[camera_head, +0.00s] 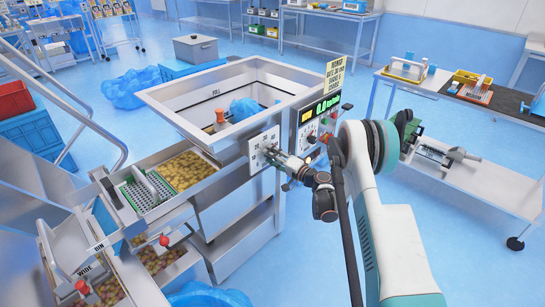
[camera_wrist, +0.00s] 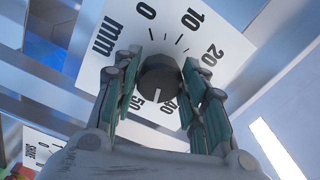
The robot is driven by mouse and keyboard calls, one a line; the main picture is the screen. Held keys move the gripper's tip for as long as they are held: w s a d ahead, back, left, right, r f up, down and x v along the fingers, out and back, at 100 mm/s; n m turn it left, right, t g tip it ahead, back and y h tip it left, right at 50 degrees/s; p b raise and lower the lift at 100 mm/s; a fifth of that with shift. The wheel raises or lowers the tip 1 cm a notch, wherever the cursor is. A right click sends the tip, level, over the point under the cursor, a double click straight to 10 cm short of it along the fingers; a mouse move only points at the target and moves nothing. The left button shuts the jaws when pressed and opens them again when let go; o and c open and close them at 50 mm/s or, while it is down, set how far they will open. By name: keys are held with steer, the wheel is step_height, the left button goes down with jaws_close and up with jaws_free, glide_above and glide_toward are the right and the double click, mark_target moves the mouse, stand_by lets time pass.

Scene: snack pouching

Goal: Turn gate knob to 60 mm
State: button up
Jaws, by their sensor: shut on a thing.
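The gate knob (camera_wrist: 160,76) is a dark round knob at the centre of a white dial plate (camera_wrist: 228,42). Its white pointer line aims between the 40 and 50 marks. 0, 10, 20, 40, 50 and "mm" show; my fingers cover other parts of the scale, and I see no 60. My gripper (camera_wrist: 164,72) is shut on the knob, one finger on each side. In the head view, the dial plate (camera_head: 257,149) is on the front of the steel hopper (camera_head: 185,115), and my gripper (camera_head: 280,156) reaches it from the right, hiding the knob.
A control panel (camera_head: 307,140) with a green display and buttons stands right beside the dial, close to my arm. Left of the dial is a tray of yellowish snacks (camera_head: 185,171). A steel table (camera_head: 480,185) with tools stands at the right, with open blue floor before it.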

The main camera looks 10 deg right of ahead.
steer(key=m, duration=1.2)
steer(key=shift+d+r+m, duration=0.1)
steer(key=shift+m, duration=0.3)
stand_by(0.3)
steer(key=o, duration=1.1)
steer(key=shift+c, duration=0.2)
steer(key=v, duration=1.2)
